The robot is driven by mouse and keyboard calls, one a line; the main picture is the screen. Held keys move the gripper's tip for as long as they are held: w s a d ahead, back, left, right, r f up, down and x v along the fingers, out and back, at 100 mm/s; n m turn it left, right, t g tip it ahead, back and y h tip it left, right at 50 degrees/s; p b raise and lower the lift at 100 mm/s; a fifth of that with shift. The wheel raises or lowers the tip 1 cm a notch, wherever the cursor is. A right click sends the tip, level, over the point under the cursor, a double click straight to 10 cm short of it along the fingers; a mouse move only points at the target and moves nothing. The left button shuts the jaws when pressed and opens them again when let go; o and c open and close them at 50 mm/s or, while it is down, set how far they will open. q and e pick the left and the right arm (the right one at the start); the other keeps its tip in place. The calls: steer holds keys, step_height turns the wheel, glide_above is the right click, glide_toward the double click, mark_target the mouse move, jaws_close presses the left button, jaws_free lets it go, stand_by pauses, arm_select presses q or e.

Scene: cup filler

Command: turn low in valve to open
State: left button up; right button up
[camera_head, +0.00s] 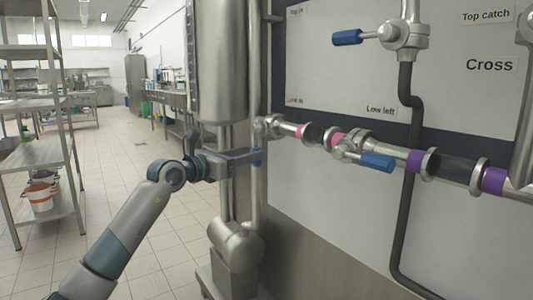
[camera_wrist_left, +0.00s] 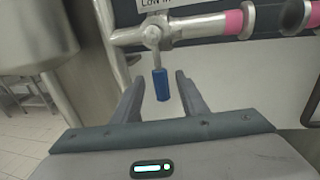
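The low in valve has a blue handle (camera_wrist_left: 160,84) that hangs down from a metal pipe joint (camera_wrist_left: 152,36), under a partly cut-off "Low in" label (camera_wrist_left: 155,4) in the left wrist view. My left gripper (camera_wrist_left: 157,79) is open, with one finger on each side of the handle and visible gaps to both. In the head view, my left gripper (camera_head: 256,156) reaches the left end of the pipe run. Its fingers largely cover the handle, and a little blue (camera_head: 257,164) shows at their tips. My right gripper is not in view.
Another blue-handled valve (camera_head: 377,162) sits on the same pipe to the right, below the "Low left" label (camera_head: 380,111). A top valve with a blue handle (camera_head: 347,37) is higher up. A steel tank (camera_head: 222,70) stands close behind my left gripper. Open floor lies left.

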arm_select(q)
steer(key=b+x, duration=0.1)
steer(key=x, duration=0.6)
steer(key=shift+w+d, duration=0.2)
steer(key=shift+w, duration=0.1)
jaws_close()
